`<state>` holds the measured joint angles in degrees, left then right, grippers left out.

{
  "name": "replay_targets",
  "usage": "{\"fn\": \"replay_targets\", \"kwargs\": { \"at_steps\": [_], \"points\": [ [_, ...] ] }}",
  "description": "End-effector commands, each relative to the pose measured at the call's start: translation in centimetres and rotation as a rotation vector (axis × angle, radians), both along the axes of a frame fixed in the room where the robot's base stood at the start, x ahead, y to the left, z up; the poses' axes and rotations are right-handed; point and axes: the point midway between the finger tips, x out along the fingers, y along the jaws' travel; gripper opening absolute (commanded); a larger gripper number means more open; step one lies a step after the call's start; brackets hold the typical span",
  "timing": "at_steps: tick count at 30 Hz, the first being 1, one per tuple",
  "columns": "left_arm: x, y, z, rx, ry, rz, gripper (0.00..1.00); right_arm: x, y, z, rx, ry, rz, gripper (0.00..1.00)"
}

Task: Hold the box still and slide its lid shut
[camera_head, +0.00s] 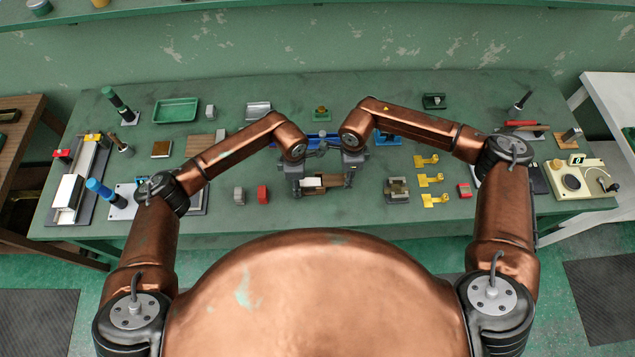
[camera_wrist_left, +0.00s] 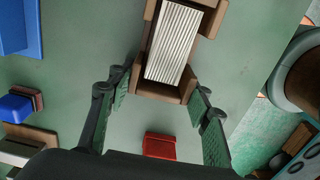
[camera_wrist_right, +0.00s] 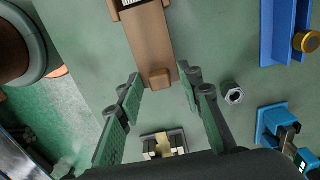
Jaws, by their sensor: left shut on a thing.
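The brown box (camera_wrist_left: 185,88) stands at the table's front middle, its open part showing a ribbed silvery inside (camera_wrist_left: 176,42). In the head view, the brown lid (camera_head: 328,179) sticks out to the right of the box; its flat plank with a small end tab shows in the right wrist view (camera_wrist_right: 148,42). My left gripper (camera_head: 298,186) is shut on the left end of the box, one finger on each side. My right gripper (camera_wrist_right: 161,82) is open, its fingers on either side of the lid's tab with visible gaps. Some of the box is hidden by the grippers.
A red block (camera_head: 262,193) and a grey block (camera_head: 239,196) stand left of the box. A metal fixture (camera_head: 397,190) and yellow pieces (camera_head: 430,180) lie to the right. A blue part (camera_head: 322,138) lies behind. The table in front of the box is clear.

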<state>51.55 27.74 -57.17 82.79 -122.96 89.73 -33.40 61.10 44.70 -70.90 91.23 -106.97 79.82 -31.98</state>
Motion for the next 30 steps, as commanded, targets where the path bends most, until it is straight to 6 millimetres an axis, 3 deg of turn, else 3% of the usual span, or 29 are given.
{"fn": "replay_targets", "kwargs": {
  "at_steps": [30],
  "points": [
    [-0.1,0.0,-0.1,0.001,0.001,-0.001,0.17,0.1,1.9,0.1,0.004,-0.001,0.001,0.2]
  ]
}}
